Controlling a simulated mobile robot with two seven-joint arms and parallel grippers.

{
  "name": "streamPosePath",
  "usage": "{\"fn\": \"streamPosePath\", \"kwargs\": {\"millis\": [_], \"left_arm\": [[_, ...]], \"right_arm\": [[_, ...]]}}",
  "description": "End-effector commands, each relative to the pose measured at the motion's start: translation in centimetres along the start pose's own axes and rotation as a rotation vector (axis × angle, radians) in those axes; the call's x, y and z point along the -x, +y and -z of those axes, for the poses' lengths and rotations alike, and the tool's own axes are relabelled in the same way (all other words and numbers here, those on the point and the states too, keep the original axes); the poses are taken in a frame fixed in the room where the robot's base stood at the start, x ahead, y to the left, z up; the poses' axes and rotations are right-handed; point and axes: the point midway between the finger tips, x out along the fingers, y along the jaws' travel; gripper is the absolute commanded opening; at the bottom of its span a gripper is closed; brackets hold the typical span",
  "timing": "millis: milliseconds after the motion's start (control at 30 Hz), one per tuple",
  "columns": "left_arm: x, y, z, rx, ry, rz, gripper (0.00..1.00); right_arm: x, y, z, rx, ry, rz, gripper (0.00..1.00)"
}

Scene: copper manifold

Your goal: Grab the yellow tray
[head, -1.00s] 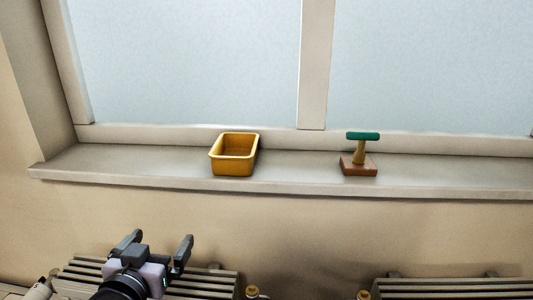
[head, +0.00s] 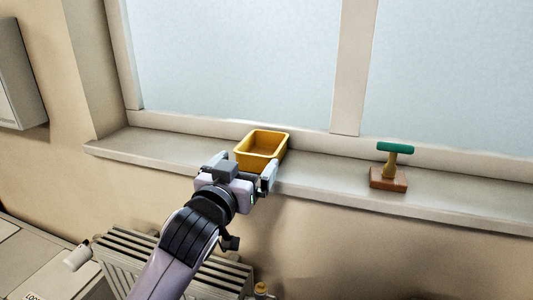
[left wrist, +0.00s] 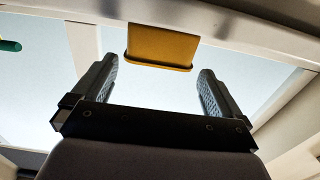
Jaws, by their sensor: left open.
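The yellow tray (head: 264,143) stands upright and looks empty on the window sill in the head view. In the left wrist view the yellow tray (left wrist: 161,46) shows beyond the fingertips, between the two fingers in the picture. My left gripper (head: 243,165) is open, with its fingers pointing toward the tray from the room side. In the left wrist view my left gripper (left wrist: 158,80) has nothing between its fingers, and a gap shows between fingertips and tray. In the head view it covers the tray's lower front. My right gripper is not in view.
The sill (head: 330,180) is bare on both sides of the tray. A green-handled tool on a brown block (head: 390,172) stands to the right. The window frame (head: 350,65) is behind. A slatted radiator (head: 130,255) is below, and a grey wall box (head: 20,80) is at far left.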

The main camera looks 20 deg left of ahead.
Motion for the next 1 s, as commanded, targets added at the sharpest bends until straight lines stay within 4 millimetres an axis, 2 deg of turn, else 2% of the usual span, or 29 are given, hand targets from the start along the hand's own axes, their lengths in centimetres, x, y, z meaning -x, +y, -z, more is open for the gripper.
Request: {"fn": "streamPosePath", "kwargs": {"millis": [200,467,800,1000], "left_arm": [[-3.0,0.0,0.1,0.000,-0.001,0.000,1.00],[-4.3,0.0,0.0,0.001,0.000,-0.001,1.00],[-8.1,0.0,0.1,0.001,-0.001,0.000,1.00],[-9.2,0.0,0.0,0.001,0.000,-0.001,1.00]], "right_arm": [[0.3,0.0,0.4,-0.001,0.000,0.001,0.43],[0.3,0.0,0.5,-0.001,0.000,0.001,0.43],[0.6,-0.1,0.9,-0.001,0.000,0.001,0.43],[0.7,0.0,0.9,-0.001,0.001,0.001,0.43]]}}
